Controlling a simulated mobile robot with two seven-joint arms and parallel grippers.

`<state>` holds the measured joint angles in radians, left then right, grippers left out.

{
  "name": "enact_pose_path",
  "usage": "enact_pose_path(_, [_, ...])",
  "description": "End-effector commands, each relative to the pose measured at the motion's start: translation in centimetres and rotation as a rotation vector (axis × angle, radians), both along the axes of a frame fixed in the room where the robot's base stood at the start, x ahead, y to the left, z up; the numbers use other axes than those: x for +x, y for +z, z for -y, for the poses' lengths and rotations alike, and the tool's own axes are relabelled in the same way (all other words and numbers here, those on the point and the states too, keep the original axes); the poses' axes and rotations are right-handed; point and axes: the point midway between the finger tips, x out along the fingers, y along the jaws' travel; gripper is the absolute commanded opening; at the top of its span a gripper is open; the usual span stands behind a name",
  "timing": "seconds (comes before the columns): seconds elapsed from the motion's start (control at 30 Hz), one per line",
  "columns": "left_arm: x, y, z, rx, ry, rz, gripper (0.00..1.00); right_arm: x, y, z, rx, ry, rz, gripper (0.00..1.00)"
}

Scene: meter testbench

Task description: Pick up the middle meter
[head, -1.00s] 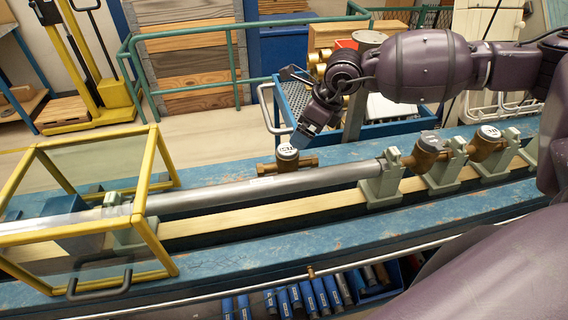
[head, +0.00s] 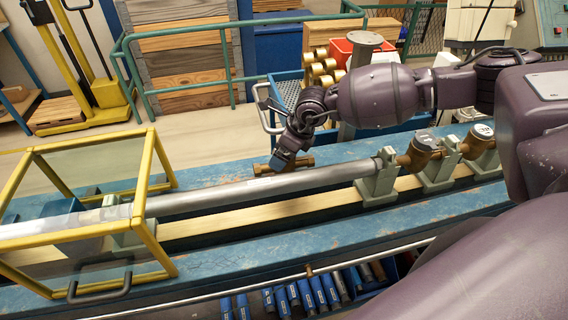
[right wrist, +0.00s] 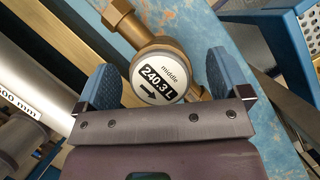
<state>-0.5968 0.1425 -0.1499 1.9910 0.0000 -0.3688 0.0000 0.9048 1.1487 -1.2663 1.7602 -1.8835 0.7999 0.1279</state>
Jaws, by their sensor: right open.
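The middle meter is a brass water meter with a white round face reading "middle" and "240.3 L" in the right wrist view (right wrist: 155,78). In the head view its brass body (head: 298,162) lies on the blue bench behind the long grey pipe, its face hidden by my right gripper. My right gripper (head: 283,162) is right over the meter. In the right wrist view its blue fingers (right wrist: 162,82) are open, one on each side of the meter's face, with nothing clearly held. My left gripper is not in view.
Two other brass meters (head: 424,150) (head: 480,138) sit in the line of green-grey clamps (head: 375,180). The long grey pipe (head: 265,187) runs left into a yellow-framed guard (head: 150,215). A blue cart (head: 290,95) with brass parts stands behind the bench.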

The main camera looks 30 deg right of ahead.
Motion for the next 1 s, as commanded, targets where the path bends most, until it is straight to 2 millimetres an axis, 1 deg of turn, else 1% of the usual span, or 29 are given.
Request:
enact_pose_path(0.13, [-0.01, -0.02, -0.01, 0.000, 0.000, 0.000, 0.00, 0.00, 0.02, 0.01, 0.000, 0.000, 0.000, 0.94])
enact_pose_path(0.73, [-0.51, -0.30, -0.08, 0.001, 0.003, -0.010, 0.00, -0.01, 0.05, 0.04, 0.000, -0.001, 0.000, 0.03])
enact_pose_path(0.77, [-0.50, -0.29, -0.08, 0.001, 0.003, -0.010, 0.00, -0.01, 0.05, 0.04, 0.000, -0.001, 0.000, 0.00])
enact_pose_path(1.0, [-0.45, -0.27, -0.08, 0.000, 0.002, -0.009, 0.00, 0.09, 0.22, 0.00, 0.002, 0.000, 0.004, 0.00])
